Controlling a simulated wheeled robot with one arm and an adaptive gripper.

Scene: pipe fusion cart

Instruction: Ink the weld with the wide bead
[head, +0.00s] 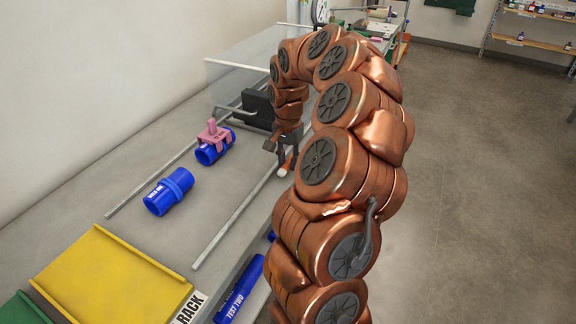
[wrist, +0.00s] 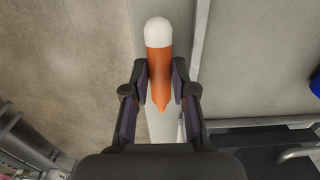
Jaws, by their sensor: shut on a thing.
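My gripper (head: 287,148) is shut on an orange marker with a white rounded end, held over the front part of the cart top. In the wrist view the marker (wrist: 158,72) sits between both fingers of my gripper (wrist: 160,78), white end away from the palm. A blue pipe piece (head: 168,192) with a raised collar and white lettering, seemingly "WELD ONE", lies left of my gripper. Another blue pipe piece (head: 208,155) lies behind it under a pink clamp-like part (head: 213,134). Its bead is largely hidden. A blue pipe marked "TEST TWO" (head: 241,288) lies lower at the front.
Two metal rails (head: 233,225) run along the grey top. A yellow tray (head: 112,279) and a "RACK" label (head: 190,308) are at the near end. A black block (head: 258,108) and a clear panel (head: 235,72) stand behind. Open floor lies right.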

